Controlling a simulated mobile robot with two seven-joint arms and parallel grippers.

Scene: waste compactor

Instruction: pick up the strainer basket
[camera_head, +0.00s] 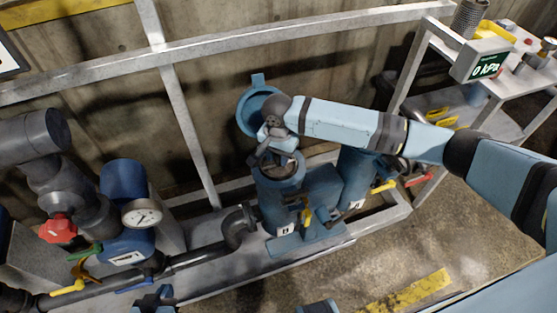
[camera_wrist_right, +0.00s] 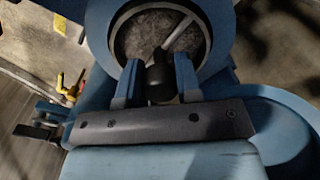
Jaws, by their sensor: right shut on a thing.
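The strainer basket (camera_wrist_right: 150,34) shows in the right wrist view as a round grey interior crossed by a pale bar. It sits inside the blue rim of the strainer housing (camera_wrist_right: 213,58). In the head view the housing (camera_head: 275,208) stands upright in the middle. My right gripper (camera_head: 280,153) reaches down over the housing's open mouth. In the right wrist view its two blue fingers (camera_wrist_right: 158,80) are shut on the basket's dark grip. In the head view the arm and gripper partly hide the basket. My left gripper (camera_head: 155,298) is partly cut off at the bottom edge; its jaws are unclear.
The round blue lid (camera_head: 257,105) stands open behind the housing. A second blue housing (camera_head: 357,178) is to the right. A gauge (camera_head: 142,213), a red knob (camera_head: 58,229) and pipes are at the left. Grey frame rails surround the units. The floor at front right is mostly clear.

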